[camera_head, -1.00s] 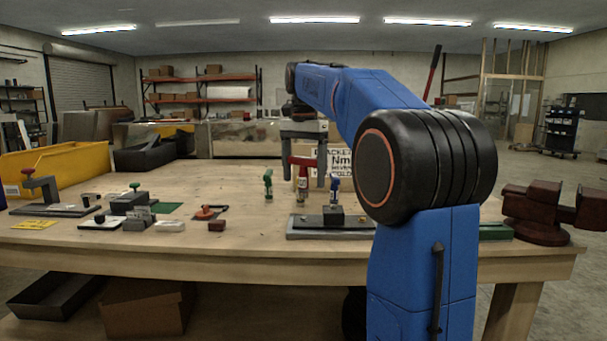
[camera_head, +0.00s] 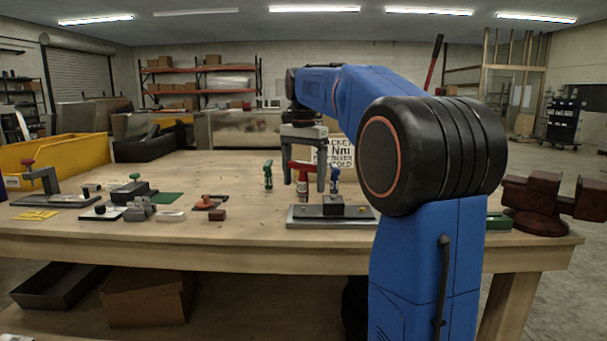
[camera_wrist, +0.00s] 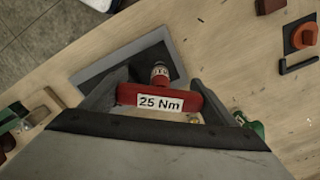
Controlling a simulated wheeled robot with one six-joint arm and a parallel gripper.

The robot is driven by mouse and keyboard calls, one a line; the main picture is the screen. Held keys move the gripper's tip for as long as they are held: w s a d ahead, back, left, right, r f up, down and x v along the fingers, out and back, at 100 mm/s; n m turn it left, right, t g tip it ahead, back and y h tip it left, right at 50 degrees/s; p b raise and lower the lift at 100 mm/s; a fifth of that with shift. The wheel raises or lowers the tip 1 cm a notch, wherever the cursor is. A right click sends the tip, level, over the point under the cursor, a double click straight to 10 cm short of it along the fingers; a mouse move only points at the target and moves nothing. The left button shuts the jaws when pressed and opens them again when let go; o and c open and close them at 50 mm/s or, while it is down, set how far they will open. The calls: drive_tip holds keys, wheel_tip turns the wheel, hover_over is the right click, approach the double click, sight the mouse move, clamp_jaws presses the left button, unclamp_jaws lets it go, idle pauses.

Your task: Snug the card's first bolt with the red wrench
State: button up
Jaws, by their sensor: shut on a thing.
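My gripper (camera_head: 304,178) is shut on the red wrench (camera_head: 302,167), near the grey plate (camera_head: 300,214) with a dark block (camera_head: 333,205) on it. In the wrist view, the red wrench's handle (camera_wrist: 160,101), labelled "25 Nm", lies crosswise between the fingers of my gripper (camera_wrist: 158,97). Its shaft points toward the grey plate (camera_wrist: 172,62). I cannot tell whether its tip touches anything; no bolt shows clearly. A printed card (camera_head: 341,152) stands behind, showing "Nm", "SILVER" and "GOLD", partly covered by my arm.
Small fixtures (camera_head: 135,193), an orange knob (camera_head: 206,202) and a yellow bin (camera_head: 60,155) are at left. A dark red vise (camera_head: 540,205) is at right.

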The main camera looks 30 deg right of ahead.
sight(304, 163)
drive_tip(key=shift+f, duration=1.2)
drive_tip(key=m, duration=2.1)
drive_tip(key=shift+r, duration=3.25)
